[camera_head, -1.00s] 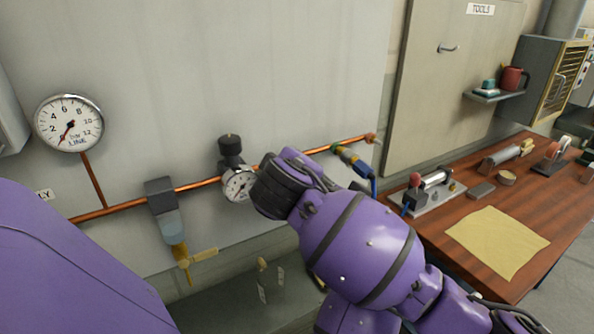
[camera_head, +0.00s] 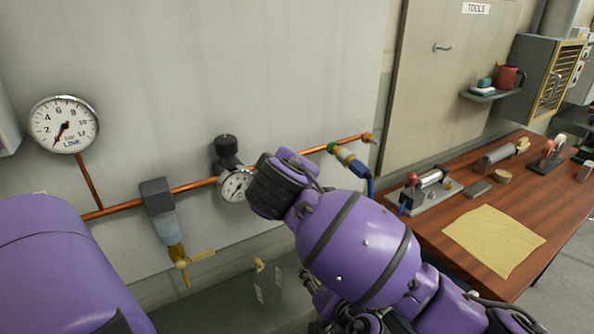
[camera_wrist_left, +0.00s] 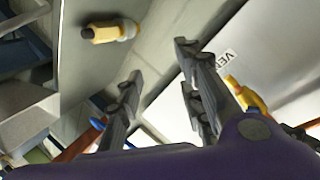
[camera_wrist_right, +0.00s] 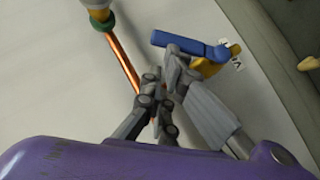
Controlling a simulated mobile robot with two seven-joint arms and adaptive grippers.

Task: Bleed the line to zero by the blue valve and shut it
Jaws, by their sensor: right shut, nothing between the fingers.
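The blue valve lever (camera_wrist_right: 188,46) shows in the right wrist view on a yellow body (camera_wrist_right: 208,68). In the head view my right arm hides it. My right gripper (camera_wrist_right: 162,82) is shut and empty, its fingertips close by the lever; I cannot tell whether they touch. The copper line (camera_head: 195,185) runs along the panel. The line gauge (camera_head: 64,124) has its needle pointing to the lower left, below the 2 mark. My left gripper (camera_wrist_left: 157,82) is open and empty in the left wrist view; the head view shows only its purple arm.
A filter with a yellow drain valve (camera_head: 196,258) and a regulator with a black knob (camera_head: 226,146) sit on the line. A yellow coupling (camera_head: 347,157) with a blue hose is right of my right gripper. A wooden bench (camera_head: 425,232) with tools and a yellow cloth stands at right.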

